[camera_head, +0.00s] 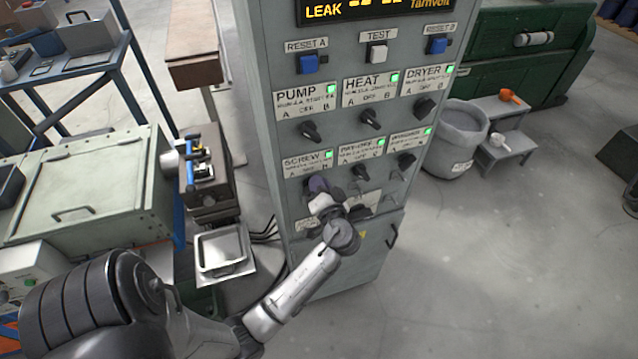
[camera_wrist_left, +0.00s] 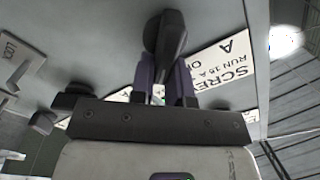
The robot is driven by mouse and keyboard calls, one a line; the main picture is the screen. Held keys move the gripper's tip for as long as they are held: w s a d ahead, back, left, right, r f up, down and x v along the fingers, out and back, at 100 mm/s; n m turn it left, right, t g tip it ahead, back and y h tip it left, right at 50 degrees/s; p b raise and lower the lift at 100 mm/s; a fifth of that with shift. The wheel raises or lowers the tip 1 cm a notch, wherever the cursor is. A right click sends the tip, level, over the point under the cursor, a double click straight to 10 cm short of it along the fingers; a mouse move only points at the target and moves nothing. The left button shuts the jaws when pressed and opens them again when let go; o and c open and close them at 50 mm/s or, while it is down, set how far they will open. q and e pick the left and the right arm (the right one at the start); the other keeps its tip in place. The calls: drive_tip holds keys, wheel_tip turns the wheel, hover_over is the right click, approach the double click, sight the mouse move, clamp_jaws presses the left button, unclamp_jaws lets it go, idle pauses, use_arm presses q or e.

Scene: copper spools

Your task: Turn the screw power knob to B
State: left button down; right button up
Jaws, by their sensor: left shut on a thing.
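The grey control cabinet (camera_head: 275,110) carries the screw power knob under the SCREW label (camera_head: 305,163), which is marked A, OFF and B and has a lit green lamp (camera_head: 328,155). My left gripper (camera_head: 318,186) is at this knob and covers most of it in the head view. In the left wrist view the dark screw knob (camera_wrist_left: 166,40) stands between the purple fingers of my left gripper (camera_wrist_left: 163,82), which are shut on it. Which mark the knob points to cannot be told. My right gripper is not in view.
Other dark knobs sit close by: pump (camera_head: 311,131), heat (camera_head: 370,119), dryer (camera_head: 425,107) and two more right of the screw knob (camera_head: 361,172). Reset and test buttons (camera_head: 308,64) are above. A grey bin (camera_head: 462,135) stands right of the cabinet, with open floor in front.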

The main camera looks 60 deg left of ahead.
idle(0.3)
use_arm(q)
drive_tip(key=c, duration=1.1)
unclamp_jaws()
drive_tip(key=s+d+b, duration=0.1)
drive_tip(key=d, duration=0.6)
drive_tip(key=shift+s+d+b, duration=0.2)
drive_tip(key=shift+b, duration=0.2)
